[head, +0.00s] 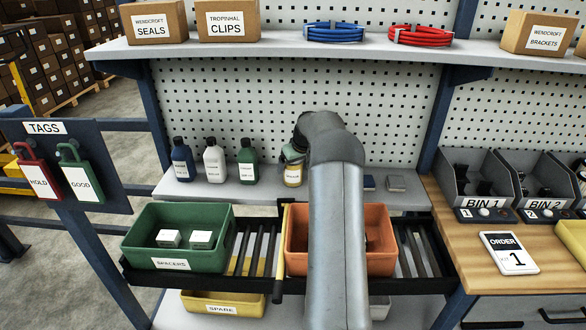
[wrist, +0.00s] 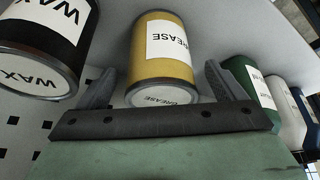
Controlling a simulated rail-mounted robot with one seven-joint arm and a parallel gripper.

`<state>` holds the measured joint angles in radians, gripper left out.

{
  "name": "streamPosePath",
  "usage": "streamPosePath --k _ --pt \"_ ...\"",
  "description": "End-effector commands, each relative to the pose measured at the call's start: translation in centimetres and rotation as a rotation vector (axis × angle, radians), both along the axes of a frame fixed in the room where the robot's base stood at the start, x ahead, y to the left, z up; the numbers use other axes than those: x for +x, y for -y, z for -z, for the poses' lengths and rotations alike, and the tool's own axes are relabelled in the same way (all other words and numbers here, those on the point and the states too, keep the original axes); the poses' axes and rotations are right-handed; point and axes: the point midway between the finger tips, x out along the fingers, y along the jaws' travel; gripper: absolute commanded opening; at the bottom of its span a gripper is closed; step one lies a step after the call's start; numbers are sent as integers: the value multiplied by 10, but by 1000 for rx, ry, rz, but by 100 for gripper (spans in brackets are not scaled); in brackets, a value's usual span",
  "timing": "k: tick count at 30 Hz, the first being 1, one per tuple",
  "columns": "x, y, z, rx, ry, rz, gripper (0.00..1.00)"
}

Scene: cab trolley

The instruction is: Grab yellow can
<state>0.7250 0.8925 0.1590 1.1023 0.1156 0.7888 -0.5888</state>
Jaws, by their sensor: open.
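The yellow can (wrist: 162,62), with a white label reading GREASE, stands on the shelf. In the wrist view it sits between the two open fingers of my gripper (wrist: 160,88), with a gap on each side. In the head view, the can (head: 292,176) shows only in part, below and behind my gripper (head: 292,156). My arm hides much of the area to its right there.
A black WAX can (wrist: 45,45) is close beside one finger. A green bottle (head: 248,160), a white bottle (head: 214,160) and a dark blue bottle (head: 182,159) stand left of the yellow can. An orange bin (head: 297,262) sits below, partly behind my arm.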

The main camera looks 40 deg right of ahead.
Motion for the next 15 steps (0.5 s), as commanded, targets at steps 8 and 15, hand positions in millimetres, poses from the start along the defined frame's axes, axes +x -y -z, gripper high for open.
streamPosePath --k 8,15 --pt "11 1 24 -2 2 -1 90" --pt "11 1 25 -2 2 -1 76"
